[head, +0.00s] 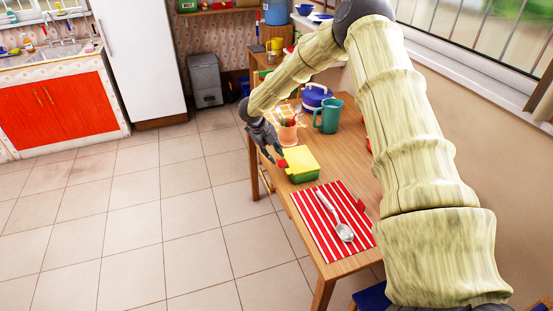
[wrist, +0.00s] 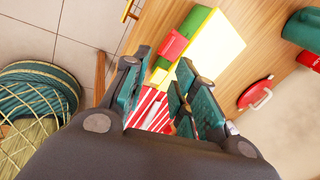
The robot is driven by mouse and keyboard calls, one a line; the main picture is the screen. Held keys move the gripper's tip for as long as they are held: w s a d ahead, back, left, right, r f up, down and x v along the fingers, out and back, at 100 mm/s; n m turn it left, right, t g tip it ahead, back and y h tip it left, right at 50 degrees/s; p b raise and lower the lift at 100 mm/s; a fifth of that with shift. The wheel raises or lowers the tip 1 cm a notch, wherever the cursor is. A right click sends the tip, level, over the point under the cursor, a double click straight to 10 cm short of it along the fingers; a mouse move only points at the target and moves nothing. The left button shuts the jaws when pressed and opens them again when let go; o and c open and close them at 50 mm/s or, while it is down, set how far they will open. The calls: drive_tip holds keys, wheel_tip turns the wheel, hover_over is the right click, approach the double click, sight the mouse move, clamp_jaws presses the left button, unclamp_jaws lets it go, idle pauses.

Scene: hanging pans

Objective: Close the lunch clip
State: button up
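The lunch box (head: 301,175) is green with a yellow lid (head: 300,156) and sits near the table's left edge; the lid lies on top. The red clip (head: 282,163) is on its left side. In the wrist view, the red clip (wrist: 173,45) appears to stick out from the green side, beside the yellow lid (wrist: 217,48). My gripper (head: 273,152) is just left of the box, close to the clip. Whether a finger touches the box is unclear.
Behind the box stand a pink cup with utensils (head: 288,132), a teal pitcher (head: 328,116) and a blue pot (head: 315,96). A spoon (head: 340,225) lies on a red-striped mat (head: 315,232) in front. Open floor lies left of the table.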

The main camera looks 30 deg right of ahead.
sight(282, 162)
wheel_tip(282, 162, up, 5)
drive_tip(key=w+d+m+y, duration=0.1)
drive_tip(key=w+m+y, duration=0.1)
drive_tip(key=w+m, duration=0.1)
drive_tip(key=shift+s+d+f+p, duration=0.1)
drive_tip(key=shift+d+f+p, duration=0.4)
drive_tip(key=shift+f, duration=1.3)
drive_tip(key=shift+s+d+f+p, duration=0.15)
drive_tip(key=shift+f+p, duration=0.6)
drive_tip(key=shift+f, duration=1.05)
drive_tip(key=shift+s+d+f+p, duration=0.1)
drive_tip(key=shift+d+f+p, duration=0.45)
drive_tip(key=shift+f, duration=1.25)
drive_tip(key=shift+a, duration=0.15)
clamp_jaws()
